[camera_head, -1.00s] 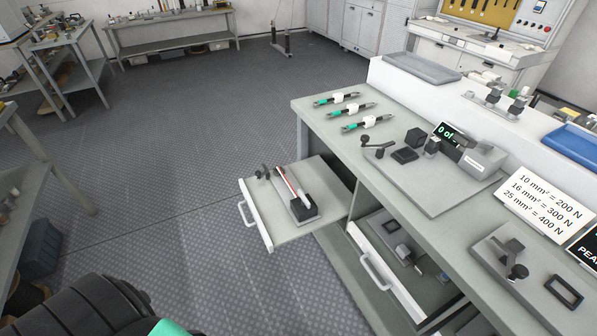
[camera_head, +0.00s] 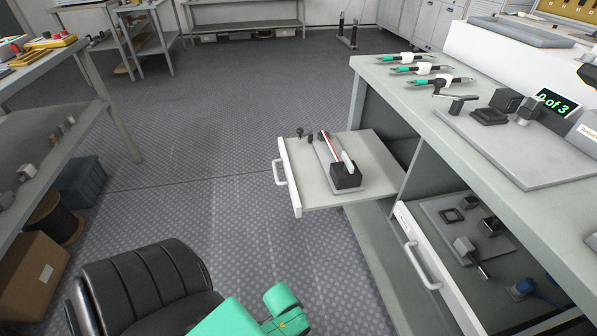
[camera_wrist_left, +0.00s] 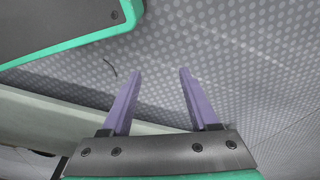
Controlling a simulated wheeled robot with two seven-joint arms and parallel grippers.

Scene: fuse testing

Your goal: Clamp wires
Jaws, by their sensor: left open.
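Three wires with teal and black sections and white tags lie side by side on the workbench (camera_head: 420,108) in the head view: the far wire (camera_head: 387,58), the middle wire (camera_head: 407,70) and the near wire (camera_head: 423,82). A grey test plate (camera_head: 535,150) with black clamp blocks (camera_head: 490,116) and a lever is to their right, beside a display (camera_head: 556,102) reading "0 of 3". My left gripper (camera_wrist_left: 158,72) is open and empty in the left wrist view, above the patterned floor. Its fingers are not seen in the head view. My right gripper is not in view.
A pulled-out drawer (camera_head: 375,160) holds a tool with a black base (camera_head: 346,177). A lower open drawer (camera_head: 437,268) holds another plate. A black chair (camera_head: 150,285) stands at the bottom left. Open floor lies between the bench and the left shelves (camera_head: 60,140).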

